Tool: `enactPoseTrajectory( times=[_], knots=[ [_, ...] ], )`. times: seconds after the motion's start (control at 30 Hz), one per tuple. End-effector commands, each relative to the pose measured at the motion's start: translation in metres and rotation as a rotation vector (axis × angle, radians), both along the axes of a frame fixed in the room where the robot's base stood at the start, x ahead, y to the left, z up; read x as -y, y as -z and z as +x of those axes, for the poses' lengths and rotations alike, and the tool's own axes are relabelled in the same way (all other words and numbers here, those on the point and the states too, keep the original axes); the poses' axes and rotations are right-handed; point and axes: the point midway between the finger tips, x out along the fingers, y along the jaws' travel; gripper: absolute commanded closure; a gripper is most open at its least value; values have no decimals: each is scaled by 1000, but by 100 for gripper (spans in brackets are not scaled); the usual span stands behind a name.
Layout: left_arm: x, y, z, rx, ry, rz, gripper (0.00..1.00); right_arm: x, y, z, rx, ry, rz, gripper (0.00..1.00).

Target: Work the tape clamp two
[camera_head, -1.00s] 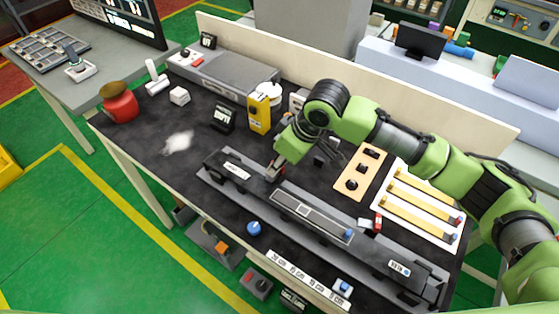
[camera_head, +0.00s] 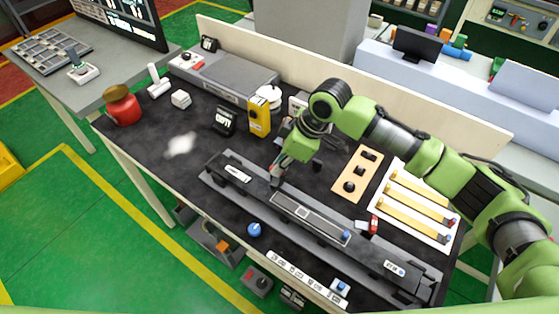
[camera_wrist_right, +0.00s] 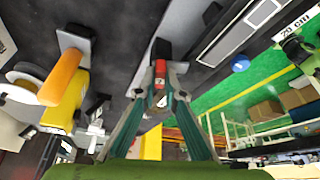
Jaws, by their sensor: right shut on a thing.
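A long dark grey fixture rail (camera_head: 322,233) lies across the black bench, with a label plate (camera_head: 237,172) at its left end and a framed grey plate (camera_head: 310,216) in the middle. My right gripper (camera_head: 276,177) is over the rail between these two, pointing down. In the right wrist view, the right gripper (camera_wrist_right: 159,100) is shut on a small red clamp handle (camera_wrist_right: 160,72). The handle stands on a dark block of the clamp (camera_wrist_right: 161,49). Whether this is clamp two cannot be read. My left gripper is not in view.
A yellow box (camera_head: 259,117) and a white spool (camera_head: 269,95) stand behind the gripper. A blue knob (camera_head: 254,229) is at the front. A wooden panel (camera_head: 358,172) and a white tray with yellow strips (camera_head: 417,204) lie to the right. The bench's left part is fairly open.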

Motion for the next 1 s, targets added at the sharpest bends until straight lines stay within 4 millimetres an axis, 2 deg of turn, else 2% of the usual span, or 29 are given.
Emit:
enactPoseTrajectory(
  times=[0.23, 0.6, 1.0],
  knots=[
    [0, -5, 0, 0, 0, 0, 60, -1, -1, 2, -1, -232, 2, 100],
    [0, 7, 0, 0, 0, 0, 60, -2, 0, 4, 1, -568, 3, 100],
    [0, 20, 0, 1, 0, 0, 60, -2, 0, 5, 3, -799, 3, 100]
  ],
)
